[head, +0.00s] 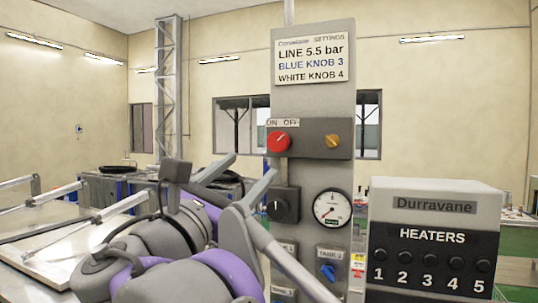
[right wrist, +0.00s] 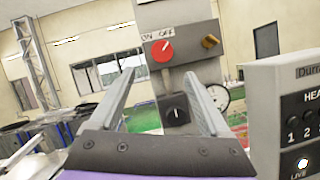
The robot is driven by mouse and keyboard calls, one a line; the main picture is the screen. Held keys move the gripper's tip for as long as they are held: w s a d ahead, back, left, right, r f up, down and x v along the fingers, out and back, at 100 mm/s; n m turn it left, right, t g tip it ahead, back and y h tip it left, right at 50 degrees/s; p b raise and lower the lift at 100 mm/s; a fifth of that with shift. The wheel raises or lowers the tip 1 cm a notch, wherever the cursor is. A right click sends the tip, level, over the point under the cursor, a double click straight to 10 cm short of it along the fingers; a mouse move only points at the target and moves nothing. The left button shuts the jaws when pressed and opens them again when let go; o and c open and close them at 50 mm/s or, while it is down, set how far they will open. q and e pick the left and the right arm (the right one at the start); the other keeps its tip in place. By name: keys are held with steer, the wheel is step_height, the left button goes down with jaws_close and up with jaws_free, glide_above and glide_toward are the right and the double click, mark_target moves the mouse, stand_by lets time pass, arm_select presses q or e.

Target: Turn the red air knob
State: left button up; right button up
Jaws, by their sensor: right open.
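The red air knob (head: 278,142) is on a dark switch box on the grey column, under an "ON OFF" label. Its white mark slants up to the right. It also shows in the right wrist view (right wrist: 162,51), above and beyond my fingertips. My right gripper (head: 253,165) is open and empty, with its fingertips below and left of the knob in the head view, apart from it. In the right wrist view the gripper (right wrist: 159,75) has its two fingers spread wide, with a black knob (right wrist: 176,114) showing between them. My left gripper is not in view.
A yellow knob (head: 333,141) sits right of the red one. Below are a black knob (head: 283,205), a pressure gauge (head: 332,208) and a blue valve (head: 327,271). A "HEATERS" box (head: 434,205) stands at the right. A settings sign (head: 314,62) is above.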

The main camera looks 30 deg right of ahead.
mark_target(276, 144)
steer(key=p+x, duration=0.1)
steer(key=x, duration=0.9)
steer(key=shift+s+d+r+p, duration=0.1)
steer(key=shift+d+r+p, duration=0.1)
steer(key=shift+p, duration=0.1)
jaws_close()
